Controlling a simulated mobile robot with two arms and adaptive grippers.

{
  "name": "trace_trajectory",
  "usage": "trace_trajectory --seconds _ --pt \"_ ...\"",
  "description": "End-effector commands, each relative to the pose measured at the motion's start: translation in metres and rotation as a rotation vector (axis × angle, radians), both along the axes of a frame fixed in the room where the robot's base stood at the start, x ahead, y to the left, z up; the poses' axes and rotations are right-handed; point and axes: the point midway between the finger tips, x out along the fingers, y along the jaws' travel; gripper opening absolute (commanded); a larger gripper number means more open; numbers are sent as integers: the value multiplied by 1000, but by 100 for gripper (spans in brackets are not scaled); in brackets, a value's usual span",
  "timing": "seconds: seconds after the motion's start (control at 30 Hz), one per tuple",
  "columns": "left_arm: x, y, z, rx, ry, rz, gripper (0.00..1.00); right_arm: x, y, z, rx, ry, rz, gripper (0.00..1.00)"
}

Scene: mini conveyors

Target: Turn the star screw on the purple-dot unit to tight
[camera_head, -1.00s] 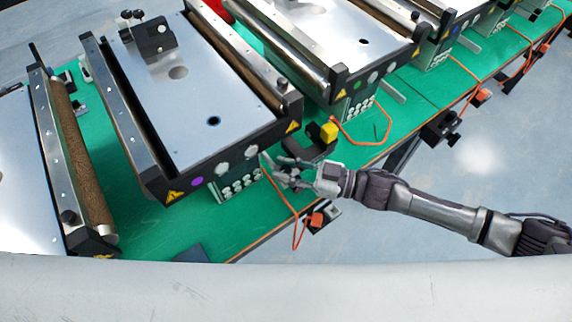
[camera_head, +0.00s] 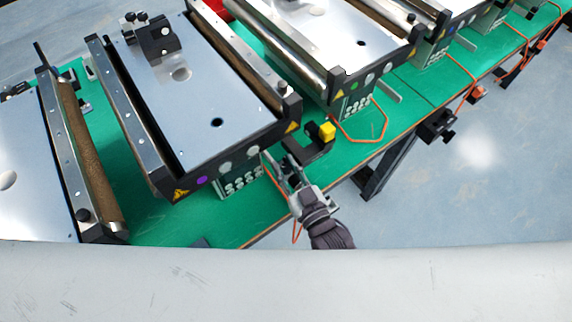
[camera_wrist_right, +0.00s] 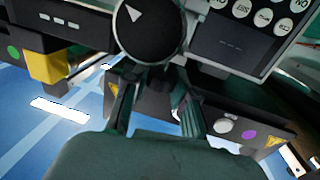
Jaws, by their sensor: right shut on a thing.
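The purple-dot unit (camera_head: 170,120) is the conveyor at centre left in the head view, with a purple dot (camera_head: 202,180) on its dark front rail. The purple dot also shows at lower right in the right wrist view (camera_wrist_right: 248,135). My right gripper (camera_head: 279,166) is at the unit's front right corner. My left gripper is not in view.
A keypad panel (camera_head: 240,181) is beside the gripper, under the rail. A black bracket with a yellow block (camera_head: 327,131) stands close on the right. An orange cable (camera_head: 372,139) lies on the green tabletop (camera_head: 165,222). Open floor lies beyond the table's front edge.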

Motion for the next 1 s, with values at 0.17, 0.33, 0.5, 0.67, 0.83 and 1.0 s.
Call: trace_trajectory --seconds 0.17,0.33,0.5,0.67,0.83,1.0 --pt "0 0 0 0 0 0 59 0 1 1 4 -1 -70 0" --pt "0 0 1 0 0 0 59 1 0 2 3 -5 -101 0" --pt "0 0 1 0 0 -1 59 1 0 2 3 -7 -108 0" --pt "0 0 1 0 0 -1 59 1 0 3 4 -8 -108 0" --pt "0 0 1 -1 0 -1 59 1 0 3 4 -9 -107 35" --pt "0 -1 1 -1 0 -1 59 1 1 2 3 -6 -107 53"
